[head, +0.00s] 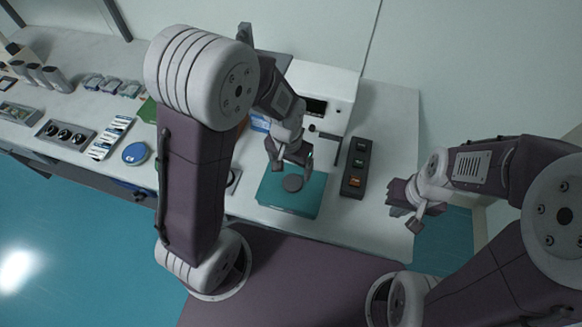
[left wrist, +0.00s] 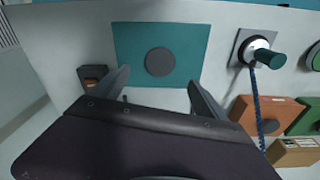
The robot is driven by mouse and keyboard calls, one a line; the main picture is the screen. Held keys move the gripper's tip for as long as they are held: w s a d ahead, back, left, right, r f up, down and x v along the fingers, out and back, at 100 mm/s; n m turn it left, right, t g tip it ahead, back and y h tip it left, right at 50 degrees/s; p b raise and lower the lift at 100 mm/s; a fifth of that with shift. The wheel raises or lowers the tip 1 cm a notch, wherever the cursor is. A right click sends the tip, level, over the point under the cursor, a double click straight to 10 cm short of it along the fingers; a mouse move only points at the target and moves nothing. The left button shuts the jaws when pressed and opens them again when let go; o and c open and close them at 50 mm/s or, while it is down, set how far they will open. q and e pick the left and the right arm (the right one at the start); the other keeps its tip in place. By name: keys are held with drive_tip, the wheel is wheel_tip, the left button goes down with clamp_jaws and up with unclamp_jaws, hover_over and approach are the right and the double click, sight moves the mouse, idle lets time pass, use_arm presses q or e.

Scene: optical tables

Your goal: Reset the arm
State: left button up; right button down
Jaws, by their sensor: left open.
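My left arm reaches over the table. My left gripper (head: 289,163) is open above a teal square mat (head: 305,207) bearing a dark grey disc (head: 292,183). In the left wrist view the spread fingers of the left gripper (left wrist: 161,88) point toward the mat (left wrist: 190,40), with the disc (left wrist: 160,62) between and beyond them. Nothing is between the fingertips. My right gripper (head: 402,196) hangs by the table's right edge, apart from any object. Its fingers are small and seen at an angle, so their opening is unclear.
Teal floor (head: 60,230) lies open at left.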

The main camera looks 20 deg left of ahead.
use_arm(q)
drive_tip(key=s+a+n+b, duration=0.3)
drive_tip(key=s+a, duration=0.4)
drive_tip(key=shift+s, duration=0.2)
drive_tip(key=shift+s+f, duration=0.1)
idle(0.8)
